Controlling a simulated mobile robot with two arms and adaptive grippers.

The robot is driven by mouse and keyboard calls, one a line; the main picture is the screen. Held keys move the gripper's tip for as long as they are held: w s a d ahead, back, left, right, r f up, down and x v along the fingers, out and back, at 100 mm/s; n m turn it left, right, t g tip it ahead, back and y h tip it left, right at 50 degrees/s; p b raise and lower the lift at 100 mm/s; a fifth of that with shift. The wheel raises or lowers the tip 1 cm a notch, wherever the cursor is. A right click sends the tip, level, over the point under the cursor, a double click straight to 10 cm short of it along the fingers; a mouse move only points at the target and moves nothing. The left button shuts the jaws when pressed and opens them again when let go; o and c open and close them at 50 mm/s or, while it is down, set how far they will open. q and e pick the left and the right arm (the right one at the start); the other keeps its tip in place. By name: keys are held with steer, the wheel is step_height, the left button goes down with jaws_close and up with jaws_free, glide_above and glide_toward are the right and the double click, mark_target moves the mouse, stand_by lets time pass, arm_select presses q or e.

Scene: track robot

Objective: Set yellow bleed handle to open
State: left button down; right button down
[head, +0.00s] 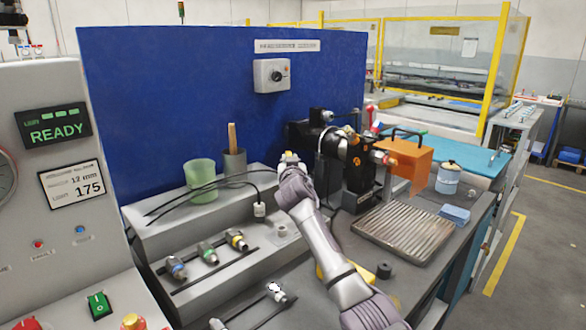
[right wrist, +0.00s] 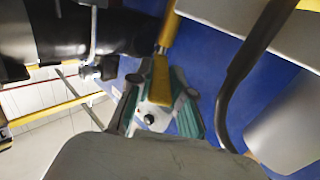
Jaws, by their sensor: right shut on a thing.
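The yellow bleed handle (right wrist: 161,78) shows in the right wrist view as a yellow bar running up from between my fingers. My right gripper (right wrist: 158,98) is shut on it, with one finger on each side. In the head view my right arm reaches up from the lower right, and my right gripper (head: 291,168) is beside the black valve assembly (head: 335,150). There the handle is mostly hidden by the gripper, so I cannot tell its exact angle. My left gripper is not in view.
A blue panel (head: 190,90) stands behind the bench. A green cup (head: 201,178) and several coloured connectors are at the left. An orange block (head: 407,165) and a ribbed metal tray (head: 405,232) are right of my arm. Black cables cross the grey step.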

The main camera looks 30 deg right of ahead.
steer(key=c, duration=1.1)
jaws_free()
steer(key=shift+a, duration=0.15)
steer(key=shift+o, duration=0.2)
steer(key=shift+r, duration=4.95)
steer(key=shift+c, duration=0.2)
